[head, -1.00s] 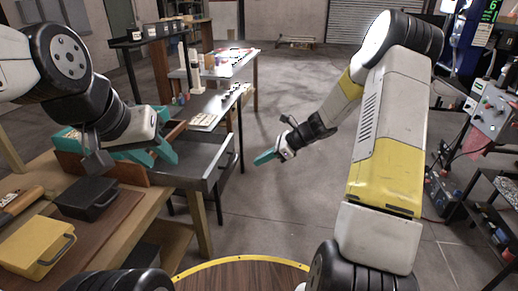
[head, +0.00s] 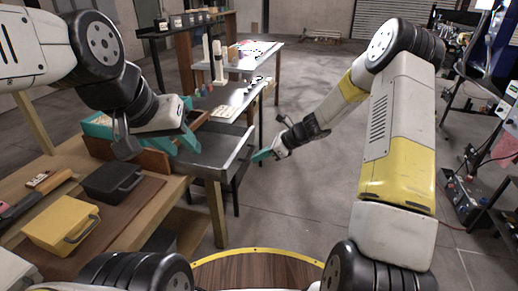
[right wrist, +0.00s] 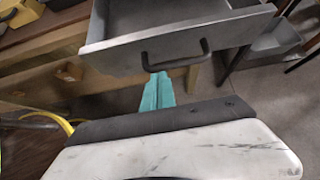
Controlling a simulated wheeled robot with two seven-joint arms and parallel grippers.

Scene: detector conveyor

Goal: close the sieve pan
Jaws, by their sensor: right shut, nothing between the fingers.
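The sieve pan (head: 222,150) is a grey metal drawer-like pan standing out from the wooden bench, its inside visible. The right wrist view shows its front wall (right wrist: 120,58) and dark bar handle (right wrist: 178,56). My right gripper (head: 262,155) is shut and empty, just outside the pan's front. In the right wrist view its teal fingers (right wrist: 158,90) point at the left end of the handle; whether they touch is unclear. My left gripper (head: 175,145) looks open, with teal fingers apart, over the bench side of the pan.
A black lidded box (head: 112,181) and a yellow lidded box (head: 62,224) sit on a brown mat on the bench. A wooden-sided bin (head: 148,160) stands beside the pan.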

